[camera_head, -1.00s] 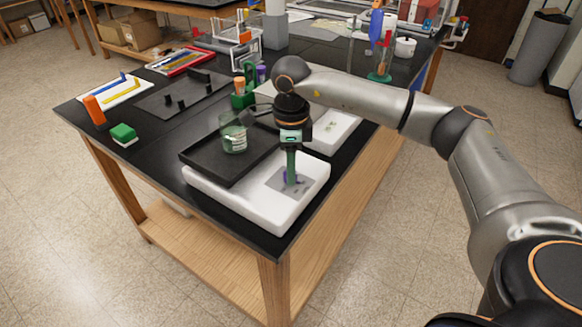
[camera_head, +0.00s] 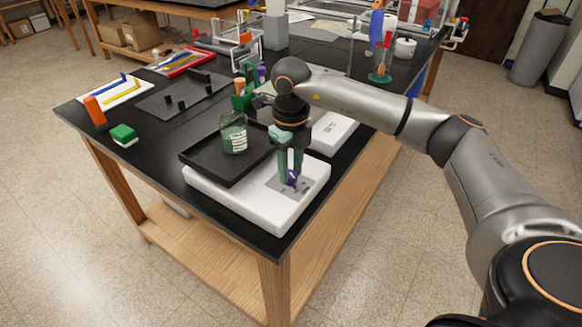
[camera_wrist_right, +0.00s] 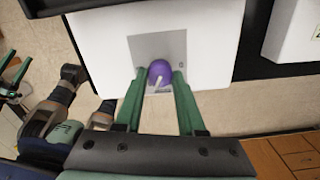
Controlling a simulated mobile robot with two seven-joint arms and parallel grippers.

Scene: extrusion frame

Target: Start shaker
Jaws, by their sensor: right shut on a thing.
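The shaker is a white box (camera_head: 232,200) on the near end of the black bench, with a flat black tray (camera_head: 215,167) on top. It also shows in the right wrist view (camera_wrist_right: 108,48). A glass beaker (camera_head: 233,142) with a printed label stands on the tray. A purple knob (camera_wrist_right: 161,71) sits on the shaker's grey panel (camera_wrist_right: 147,46). My right gripper (camera_head: 291,176) points down at the panel, with its green fingers shut on the knob from both sides. Small green and dark parts at the wrist view's left edge may be my left gripper, too cut off to judge.
Another white device (camera_head: 333,131) stands behind the shaker. A green block (camera_head: 123,134) and an orange object (camera_head: 95,111) are at the bench's left, near a dark mat (camera_head: 180,100). Bare bench lies between the mat and the shaker.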

